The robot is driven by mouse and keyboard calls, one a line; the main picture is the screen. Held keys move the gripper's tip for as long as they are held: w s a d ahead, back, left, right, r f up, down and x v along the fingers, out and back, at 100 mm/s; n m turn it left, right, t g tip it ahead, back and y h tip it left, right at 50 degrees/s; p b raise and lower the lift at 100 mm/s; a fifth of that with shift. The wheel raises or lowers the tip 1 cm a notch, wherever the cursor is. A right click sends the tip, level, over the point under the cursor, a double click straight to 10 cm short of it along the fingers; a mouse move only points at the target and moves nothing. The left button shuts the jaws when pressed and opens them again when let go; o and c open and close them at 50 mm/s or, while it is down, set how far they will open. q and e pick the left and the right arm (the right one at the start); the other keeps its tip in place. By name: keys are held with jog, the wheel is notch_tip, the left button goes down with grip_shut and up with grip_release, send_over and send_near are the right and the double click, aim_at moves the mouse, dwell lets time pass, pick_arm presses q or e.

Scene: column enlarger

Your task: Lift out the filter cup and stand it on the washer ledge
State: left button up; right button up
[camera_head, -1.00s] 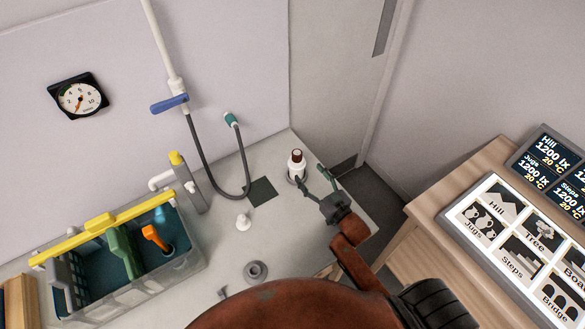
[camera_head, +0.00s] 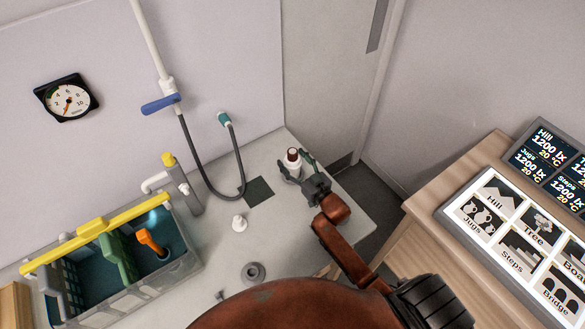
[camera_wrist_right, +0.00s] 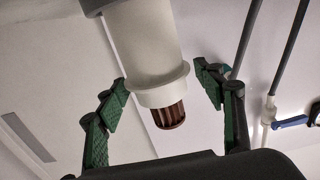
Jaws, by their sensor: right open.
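The filter cup appears to be the brown ribbed piece (camera_head: 293,154) at the top of a white cylinder (camera_head: 292,168), upright on the pale ledge (camera_head: 255,222) near its right corner. In the right wrist view, the brown piece (camera_wrist_right: 169,116) sticks out of the white collared cylinder (camera_wrist_right: 145,45), with the picture upside down. My right gripper (camera_head: 296,167) is open, one green-padded finger on each side of the cylinder. Gaps show between the fingers and the cylinder in the wrist view. How deep the brown piece sits is hidden. My left gripper is not in view.
A clear basin (camera_head: 170,265) with a yellow bar stands at the left. A small white knob (camera_head: 239,223), a grey ring (camera_head: 252,272) and a dark square (camera_head: 259,191) are on the ledge. A hose (camera_head: 205,180) hangs behind. A wooden desk (camera_head: 425,235) is at the right.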

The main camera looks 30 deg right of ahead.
grip_shut()
dwell(0.8)
